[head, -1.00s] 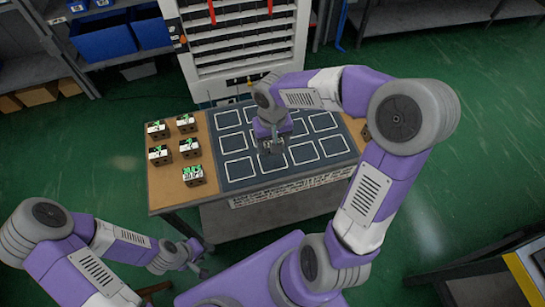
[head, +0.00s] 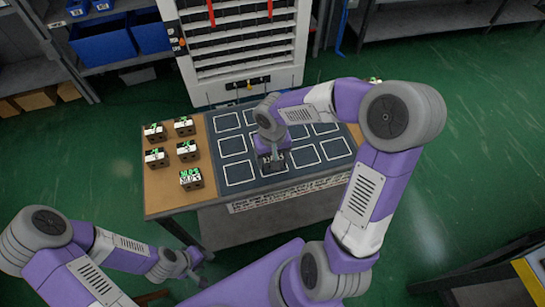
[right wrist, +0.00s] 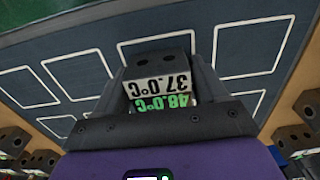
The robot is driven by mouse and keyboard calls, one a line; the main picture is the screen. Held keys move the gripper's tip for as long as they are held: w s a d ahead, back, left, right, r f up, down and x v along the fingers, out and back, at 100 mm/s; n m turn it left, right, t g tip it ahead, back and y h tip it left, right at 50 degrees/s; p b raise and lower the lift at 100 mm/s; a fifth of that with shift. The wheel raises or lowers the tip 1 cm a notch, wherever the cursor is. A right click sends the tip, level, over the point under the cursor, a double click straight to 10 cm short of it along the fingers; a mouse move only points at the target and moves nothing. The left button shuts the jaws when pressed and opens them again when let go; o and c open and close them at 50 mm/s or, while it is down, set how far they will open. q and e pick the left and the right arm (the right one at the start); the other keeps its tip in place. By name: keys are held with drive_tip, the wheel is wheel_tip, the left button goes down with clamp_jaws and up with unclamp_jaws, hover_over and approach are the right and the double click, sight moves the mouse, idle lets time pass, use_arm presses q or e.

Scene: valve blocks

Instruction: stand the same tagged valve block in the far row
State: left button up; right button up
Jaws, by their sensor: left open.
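My right gripper (head: 272,160) is over the second square from the left in the near row of the dark mat (head: 262,182). It is around a dark valve block, whose sides its fingers appear to touch. In the right wrist view this valve block (right wrist: 158,72) shows a white tag reading 37.0°C and a green one reading 48.0°C. I cannot tell whether its base touches the mat. Several tagged valve blocks stand on the left brown strip; the nearest block (head: 191,180) has a large green and white tag. My left gripper (head: 196,270) is open, low in front of the table.
The mat has three rows of white outlined squares; those in view look empty, and my right arm hides some. A white cabinet (head: 240,50) stands behind the table. More dark blocks show at the lower corners of the right wrist view.

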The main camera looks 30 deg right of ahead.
drive_tip(key=o, duration=0.3)
drive_tip(key=shift+r, duration=0.3)
wheel_tip(320, 180, up, 12)
drive_tip(key=p, duration=0.4)
drive_tip(key=shift+f, duration=0.1)
